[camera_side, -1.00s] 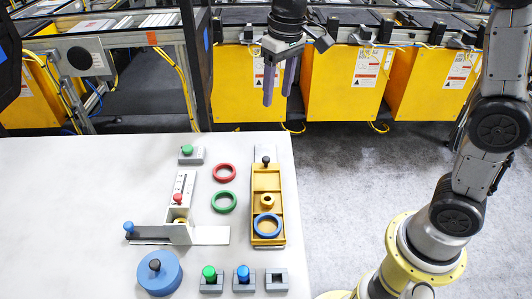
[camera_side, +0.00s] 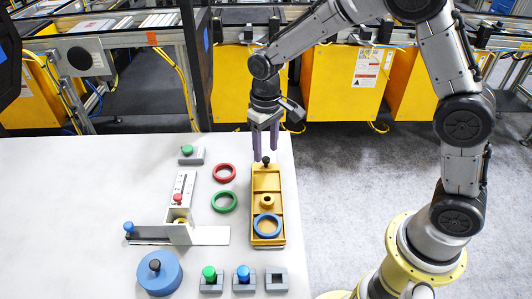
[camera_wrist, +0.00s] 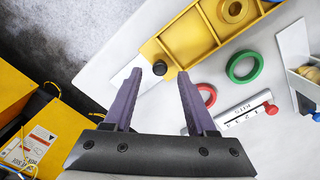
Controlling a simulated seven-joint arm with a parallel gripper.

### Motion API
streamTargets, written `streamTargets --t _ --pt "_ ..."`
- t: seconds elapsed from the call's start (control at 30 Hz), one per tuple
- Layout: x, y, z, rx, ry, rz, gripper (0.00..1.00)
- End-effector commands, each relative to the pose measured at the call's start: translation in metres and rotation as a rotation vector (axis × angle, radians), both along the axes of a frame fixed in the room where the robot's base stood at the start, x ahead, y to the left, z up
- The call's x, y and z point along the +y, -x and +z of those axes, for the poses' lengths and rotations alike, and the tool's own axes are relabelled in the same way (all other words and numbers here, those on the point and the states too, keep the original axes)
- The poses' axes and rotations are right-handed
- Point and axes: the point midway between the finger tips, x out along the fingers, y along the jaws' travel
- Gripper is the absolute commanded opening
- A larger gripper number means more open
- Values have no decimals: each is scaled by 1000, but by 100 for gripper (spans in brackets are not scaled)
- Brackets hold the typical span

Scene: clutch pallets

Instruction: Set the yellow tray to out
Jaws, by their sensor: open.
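The yellow tray (camera_side: 258,180) lies near the right edge of the white table, with a black knob (camera_side: 266,160) at its far end. A blue ring (camera_side: 267,226) lies in its near compartment, and a yellow hub (camera_side: 267,202) stands in the compartment beyond it. My gripper (camera_side: 265,156) is open and points down at the tray's knob end. In the wrist view the tray (camera_wrist: 187,44) shows at the top, and its knob (camera_wrist: 157,68) lies ahead of and between the open fingers (camera_wrist: 158,88). I cannot tell whether the fingers are level with the knob.
A red ring (camera_side: 224,173) and a green ring (camera_side: 223,202) lie left of the tray. A grey fixture (camera_side: 210,236) with red and blue knobs stands further left. A blue round lid (camera_side: 160,274) and small grey blocks (camera_side: 276,281) are in front.

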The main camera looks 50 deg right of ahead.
Motion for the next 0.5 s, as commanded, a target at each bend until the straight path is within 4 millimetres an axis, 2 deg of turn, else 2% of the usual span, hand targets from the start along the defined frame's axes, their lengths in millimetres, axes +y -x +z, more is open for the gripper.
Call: streamTargets --t 0.03,0.2,0.5 --pt "0 1 -8 5 1 0 57" --pt "0 0 -22 2 0 0 57" --pt "0 0 -25 1 0 0 57"
